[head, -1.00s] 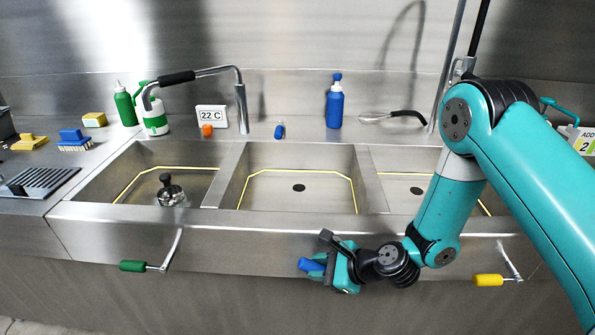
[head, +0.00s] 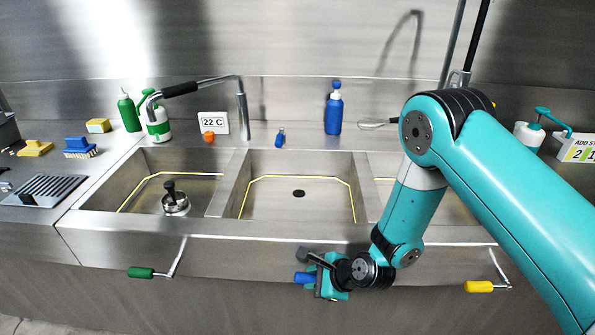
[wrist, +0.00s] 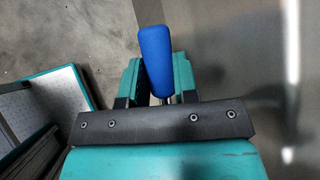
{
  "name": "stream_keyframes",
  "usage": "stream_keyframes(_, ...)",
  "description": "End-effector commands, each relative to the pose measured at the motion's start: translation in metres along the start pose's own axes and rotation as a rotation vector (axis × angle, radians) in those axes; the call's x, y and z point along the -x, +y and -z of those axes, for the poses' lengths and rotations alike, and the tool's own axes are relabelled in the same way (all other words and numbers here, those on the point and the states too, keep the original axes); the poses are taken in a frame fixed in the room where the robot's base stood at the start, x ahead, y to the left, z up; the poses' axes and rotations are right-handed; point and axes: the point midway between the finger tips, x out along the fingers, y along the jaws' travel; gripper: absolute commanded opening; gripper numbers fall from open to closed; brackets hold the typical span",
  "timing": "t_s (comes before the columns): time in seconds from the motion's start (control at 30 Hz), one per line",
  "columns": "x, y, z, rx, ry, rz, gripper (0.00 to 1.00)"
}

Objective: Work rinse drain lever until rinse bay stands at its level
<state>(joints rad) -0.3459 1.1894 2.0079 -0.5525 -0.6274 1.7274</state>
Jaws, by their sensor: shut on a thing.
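The blue lever handle (head: 303,277) sticks out to the left below the front of the middle bay (head: 325,212). My gripper (head: 325,280) is shut on this handle. In the wrist view the blue handle (wrist: 155,55) stands between the two teal fingers (wrist: 157,82), its end beyond them. The rod behind it is mostly hidden by my gripper. The middle bay has a yellow line around its walls and a dark round drain (head: 298,193) in its floor. I cannot tell whether any water stands in it.
The left bay (head: 140,190) holds a plug with a black knob (head: 171,190). A green lever (head: 141,272) hangs at the left and a yellow lever (head: 479,286) at the right. My arm covers much of the right bay (head: 386,188). A "22 C" sign (head: 213,123) stands behind.

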Motion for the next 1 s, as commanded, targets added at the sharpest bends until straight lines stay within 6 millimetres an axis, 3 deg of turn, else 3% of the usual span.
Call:
stream_keyframes(0.23,-0.015,0.010,0.002,0.093,0.226,-0.044,0.07)
stream_keyframes(0.27,-0.015,0.009,0.005,0.082,0.221,-0.042,0.34)
stream_keyframes(0.3,-0.015,0.008,0.006,0.080,0.219,-0.040,0.36)
stream_keyframes(0.57,-0.014,0.008,0.005,0.081,0.215,-0.037,0.36)
stream_keyframes(0.77,-0.009,0.022,0.002,0.081,0.214,-0.040,0.36)
stream_keyframes(0.87,-0.005,0.031,0.001,0.080,0.215,-0.043,0.49)
stream_keyframes(1.0,-0.001,0.044,-0.001,0.080,0.215,-0.049,0.80)
